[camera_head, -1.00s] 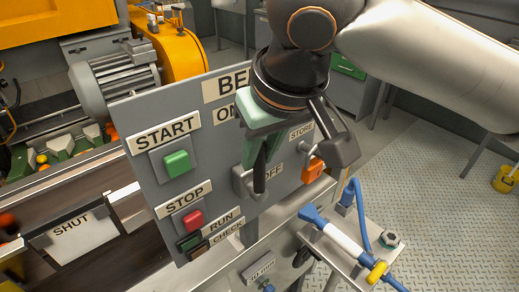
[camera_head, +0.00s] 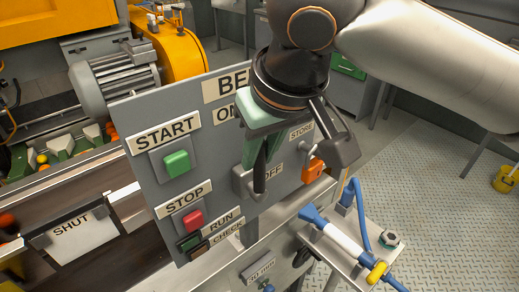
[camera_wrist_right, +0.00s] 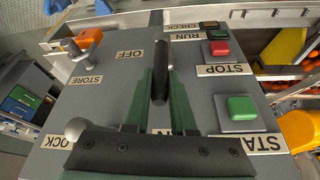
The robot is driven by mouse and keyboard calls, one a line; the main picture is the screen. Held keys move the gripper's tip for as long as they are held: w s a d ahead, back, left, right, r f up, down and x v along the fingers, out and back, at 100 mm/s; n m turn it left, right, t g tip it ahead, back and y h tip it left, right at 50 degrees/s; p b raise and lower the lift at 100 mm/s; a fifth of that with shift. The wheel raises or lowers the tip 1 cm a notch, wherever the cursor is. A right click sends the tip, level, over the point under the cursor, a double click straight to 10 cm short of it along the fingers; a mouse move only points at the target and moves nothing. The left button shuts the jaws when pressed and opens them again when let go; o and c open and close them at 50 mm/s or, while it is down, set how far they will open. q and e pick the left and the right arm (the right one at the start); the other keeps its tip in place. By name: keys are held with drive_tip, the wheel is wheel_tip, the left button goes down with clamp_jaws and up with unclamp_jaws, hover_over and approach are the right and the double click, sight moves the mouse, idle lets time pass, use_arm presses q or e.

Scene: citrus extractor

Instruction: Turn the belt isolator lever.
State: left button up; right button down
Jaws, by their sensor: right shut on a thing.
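The isolator lever has a black handle (camera_head: 260,172) on the grey control panel (camera_head: 149,185), between the STOP button (camera_head: 193,219) and the orange block under the STORE label. The right wrist view shows the lever handle (camera_wrist_right: 160,84) between the two green fingers, near the OFF label (camera_wrist_right: 131,53). The lever's pivot is hidden by the gripper. My left gripper is not in view.
The green START button (camera_head: 177,163) is left of the gripper. The orange block (camera_head: 313,171) sits close on its right. A blue-and-white tool (camera_head: 343,239) lies on a side shelf at lower right. Open floor lies further right.

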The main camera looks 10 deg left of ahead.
drive_tip(key=shift+w+d+r+p, duration=0.15)
drive_tip(key=shift+r+p, duration=0.05)
drive_tip(key=shift+p, duration=0.4)
drive_tip(key=g+p, duration=0.1)
drive_tip(key=w+d+g+y+p, duration=0.1)
drive_tip(key=p, duration=0.1)
drive_tip(key=shift+w+f+m+y, duration=0.2)
drive_tip(key=shift+f+m+y, duration=0.05)
drive_tip(key=shift+m+y, duration=0.05)
drive_tip(key=c, duration=0.8)
unclamp_jaws()
drive_tip(key=shift+o, duration=0.2)
drive_tip(key=v, duration=1.2)
drive_tip(key=shift+r+b, duration=0.2)
drive_tip(key=shift+b, duration=0.15)
